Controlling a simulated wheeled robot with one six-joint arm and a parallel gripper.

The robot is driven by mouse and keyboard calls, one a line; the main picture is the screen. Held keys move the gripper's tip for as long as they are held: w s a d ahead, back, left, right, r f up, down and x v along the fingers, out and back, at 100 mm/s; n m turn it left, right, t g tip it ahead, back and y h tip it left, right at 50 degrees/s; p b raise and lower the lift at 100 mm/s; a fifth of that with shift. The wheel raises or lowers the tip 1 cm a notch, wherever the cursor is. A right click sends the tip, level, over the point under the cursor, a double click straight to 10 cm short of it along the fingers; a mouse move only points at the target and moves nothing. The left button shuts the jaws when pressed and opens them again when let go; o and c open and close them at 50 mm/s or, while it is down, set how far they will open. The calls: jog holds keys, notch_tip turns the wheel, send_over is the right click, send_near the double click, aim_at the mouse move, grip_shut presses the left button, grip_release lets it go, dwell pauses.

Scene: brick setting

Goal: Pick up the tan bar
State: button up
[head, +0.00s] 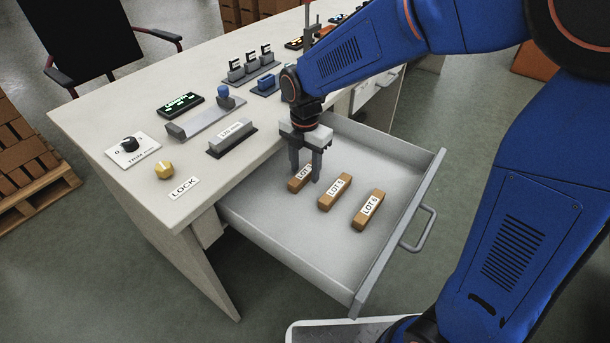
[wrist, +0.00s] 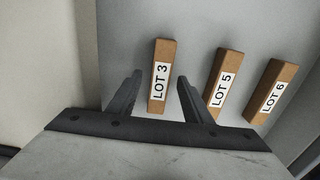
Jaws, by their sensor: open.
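Three tan bars lie in a row in the open drawer (head: 265,215). The leftmost bar, labelled LOT 3 (wrist: 162,75), also shows in the head view (head: 296,184), partly hidden by my gripper. The middle bar reads LOT 5 (head: 334,193) and also shows in the wrist view (wrist: 223,80). The right bar reads LOT 6 (head: 368,211) and shows in the wrist view (wrist: 270,92). My gripper (head: 305,175) points down, open, at the LOT 3 bar. In the wrist view its fingers (wrist: 157,82) stand either side of that bar, the right finger close to the LOT 5 bar.
The desk top (head: 120,95) beside the drawer holds a gauge block marked 125 mm (head: 231,136), a yellow knob (head: 164,169), a black dial (head: 130,146) and a green display (head: 180,103). The drawer front with its handle (head: 425,228) is at right. The drawer's near floor is clear.

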grip_shut()
